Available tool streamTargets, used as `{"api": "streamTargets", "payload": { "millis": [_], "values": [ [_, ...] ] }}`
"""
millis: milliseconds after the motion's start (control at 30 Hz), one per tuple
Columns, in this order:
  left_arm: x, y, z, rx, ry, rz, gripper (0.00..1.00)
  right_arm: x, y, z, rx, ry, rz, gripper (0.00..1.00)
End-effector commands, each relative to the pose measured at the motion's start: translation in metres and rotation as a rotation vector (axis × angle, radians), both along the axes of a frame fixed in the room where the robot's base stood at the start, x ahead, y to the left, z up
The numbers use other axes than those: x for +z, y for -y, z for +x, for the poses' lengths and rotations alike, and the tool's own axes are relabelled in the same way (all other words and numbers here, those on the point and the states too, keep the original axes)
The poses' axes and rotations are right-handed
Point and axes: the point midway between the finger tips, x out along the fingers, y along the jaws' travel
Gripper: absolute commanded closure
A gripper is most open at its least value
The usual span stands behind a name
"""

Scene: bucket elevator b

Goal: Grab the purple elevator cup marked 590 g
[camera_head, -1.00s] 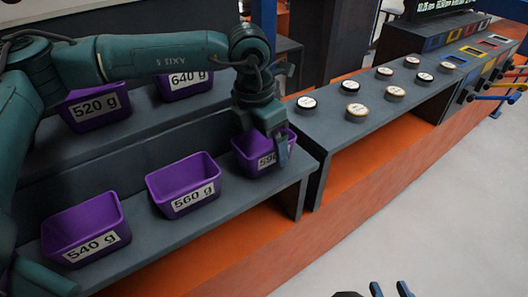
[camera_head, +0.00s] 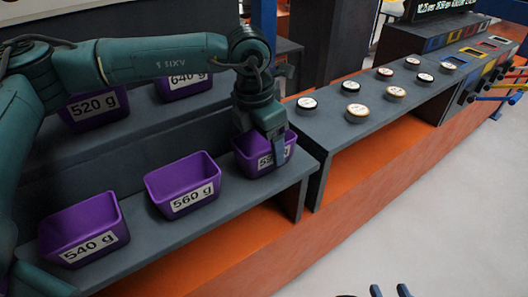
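The purple cup marked 59-something (camera_head: 252,160) stands upright at the right end of the lower grey shelf. Its label is partly covered by a finger of my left gripper (camera_head: 276,146). My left gripper points down at the cup's right part, with one finger in front of its front wall. The other finger is hidden, so I cannot tell whether it is shut on the wall. My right gripper (camera_head: 390,291) shows only as two dark fingertips, apart and empty, at the bottom edge.
Purple cups marked 560 g (camera_head: 184,183) and 540 g (camera_head: 82,230) stand to the left on the same shelf. Cups marked 520 g (camera_head: 95,108) and 640 g (camera_head: 184,87) are on the upper shelf. Several round discs lie on the grey bench (camera_head: 340,122) to the right.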

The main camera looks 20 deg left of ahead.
Motion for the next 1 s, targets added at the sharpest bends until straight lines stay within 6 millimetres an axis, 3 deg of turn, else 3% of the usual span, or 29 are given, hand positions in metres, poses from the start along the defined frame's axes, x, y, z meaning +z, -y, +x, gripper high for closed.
{"api": "streamTargets", "payload": {
  "millis": [600, 833, 1000],
  "values": [
    [0.002, 0.0, 0.001, 0.0, 0.004, -0.002, 0.75, 0.0, 0.0, 0.0, 0.0, 0.0, 0.0, 0.64],
    [0.003, 0.0, 0.001, 0.0, 0.004, -0.002, 0.75, 0.002, 0.0, 0.0, 0.0, 0.0, 0.0, 0.64],
    [0.016, 0.001, 0.001, 0.0, 0.006, -0.002, 0.75, 0.011, 0.0, 0.0, 0.0, 0.001, 0.001, 0.64]
  ]
}}
